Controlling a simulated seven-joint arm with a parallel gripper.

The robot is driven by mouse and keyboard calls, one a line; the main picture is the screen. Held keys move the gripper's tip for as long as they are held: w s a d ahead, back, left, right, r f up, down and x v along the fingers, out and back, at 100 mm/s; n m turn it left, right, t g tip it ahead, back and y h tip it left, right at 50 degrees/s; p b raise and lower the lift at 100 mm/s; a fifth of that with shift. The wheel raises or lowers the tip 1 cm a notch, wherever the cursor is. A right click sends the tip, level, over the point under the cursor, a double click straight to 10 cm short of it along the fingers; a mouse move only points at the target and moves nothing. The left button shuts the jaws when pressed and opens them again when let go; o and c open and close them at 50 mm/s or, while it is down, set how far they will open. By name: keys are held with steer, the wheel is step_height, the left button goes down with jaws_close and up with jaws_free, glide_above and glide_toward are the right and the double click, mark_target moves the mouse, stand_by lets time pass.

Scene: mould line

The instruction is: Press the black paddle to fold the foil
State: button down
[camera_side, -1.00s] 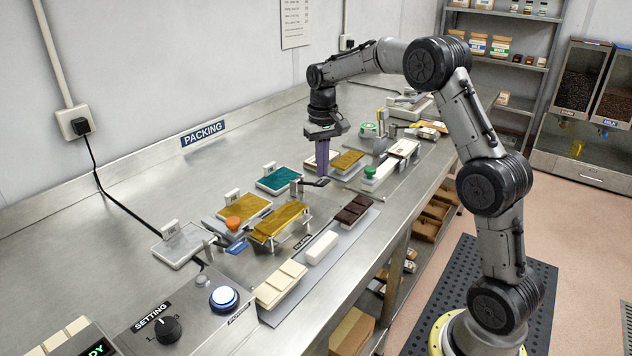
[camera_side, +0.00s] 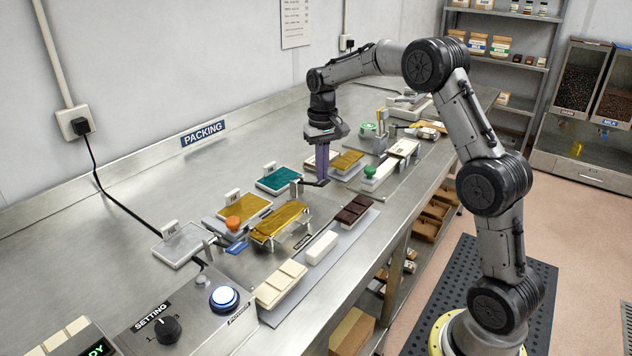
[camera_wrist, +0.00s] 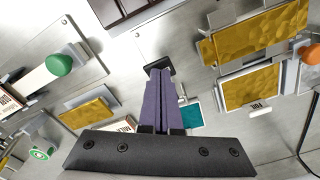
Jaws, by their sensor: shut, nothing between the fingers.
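The black paddle (camera_side: 317,183) sits on a short lever in front of the teal sheet, and it also shows in the wrist view (camera_wrist: 158,66). My gripper (camera_side: 322,181) points down with its purple fingers closed together and empty. In the wrist view the fingertips (camera_wrist: 158,74) overlap the paddle's near part. They are at or just above its top; I cannot tell whether they press it. The gold foil (camera_side: 281,219) lies largely flat on a small raised stand left of the paddle and also shows in the wrist view (camera_wrist: 262,33).
A teal sheet (camera_side: 279,179) and another gold sheet (camera_side: 244,207) lie on holders nearby. An orange knob (camera_side: 233,223) stands beside the foil stand. A dark chocolate bar (camera_side: 353,211) lies on the grey strip in front. A green knob (camera_side: 370,171) stands to the right.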

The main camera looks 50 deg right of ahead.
steer(key=shift+f, duration=2.65)
steer(key=shift+r, duration=5.15)
